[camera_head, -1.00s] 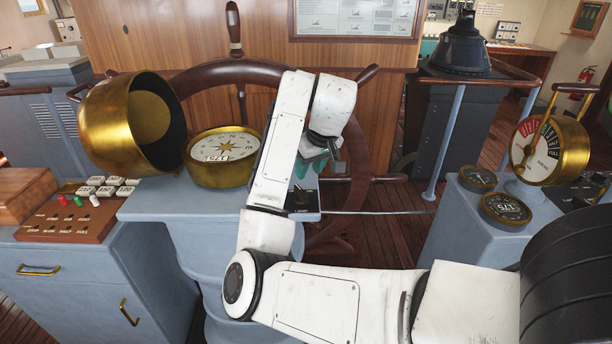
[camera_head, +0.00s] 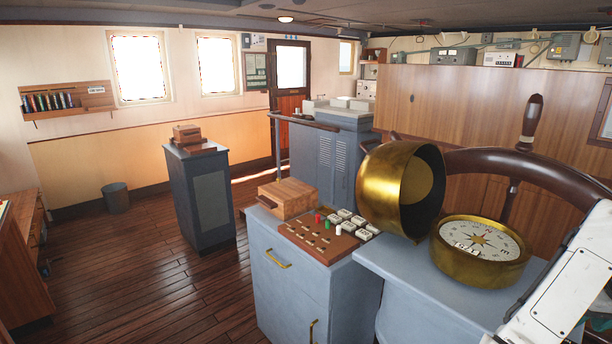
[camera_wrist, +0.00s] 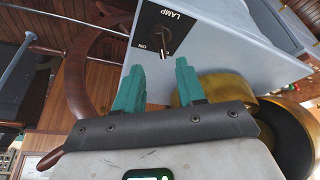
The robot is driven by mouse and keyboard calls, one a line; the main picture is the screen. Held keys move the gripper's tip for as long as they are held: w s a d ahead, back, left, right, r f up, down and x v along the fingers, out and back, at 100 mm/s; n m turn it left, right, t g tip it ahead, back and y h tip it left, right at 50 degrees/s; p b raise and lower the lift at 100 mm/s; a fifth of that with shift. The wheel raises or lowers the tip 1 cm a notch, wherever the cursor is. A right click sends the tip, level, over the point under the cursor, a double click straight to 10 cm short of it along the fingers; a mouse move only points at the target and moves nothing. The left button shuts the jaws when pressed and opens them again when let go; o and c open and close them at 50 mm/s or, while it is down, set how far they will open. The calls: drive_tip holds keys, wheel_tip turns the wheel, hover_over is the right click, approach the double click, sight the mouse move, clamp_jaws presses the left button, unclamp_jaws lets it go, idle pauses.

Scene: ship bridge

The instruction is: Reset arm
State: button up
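My white arm (camera_head: 560,290) shows at the lower right edge of the head view; its end is out of that picture. In the wrist view my gripper (camera_wrist: 158,78) shows two teal fingers with a clear gap between them, and it is empty. The fingers point toward a lamp switch (camera_wrist: 165,52) on a dark panel marked LAMP and ON. They appear apart from the switch; the exact distance cannot be told.
A brass compass (camera_head: 480,250) with an open brass hood (camera_head: 400,190) stands beside my arm. The wooden wheel (camera_head: 525,165) is behind it. A button console (camera_head: 325,240) and a wooden box (camera_head: 288,200) are left of it. The wooden floor (camera_head: 150,285) at the left is largely clear.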

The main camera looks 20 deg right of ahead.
drive_tip(key=s+a+f+n+g+b, duration=0.15)
drive_tip(key=a+f+n, duration=0.25)
drive_tip(key=a+f, duration=1.3)
drive_tip(key=s+a+f+n+y+b, duration=0.2)
drive_tip(key=s+a+f+y, duration=0.1)
drive_tip(key=s+a+f, duration=0.9)
drive_tip(key=a+g, duration=0.1)
drive_tip(key=a, duration=0.2)
drive_tip(key=shift+f, duration=0.35)
drive_tip(key=shift+d, duration=0.1)
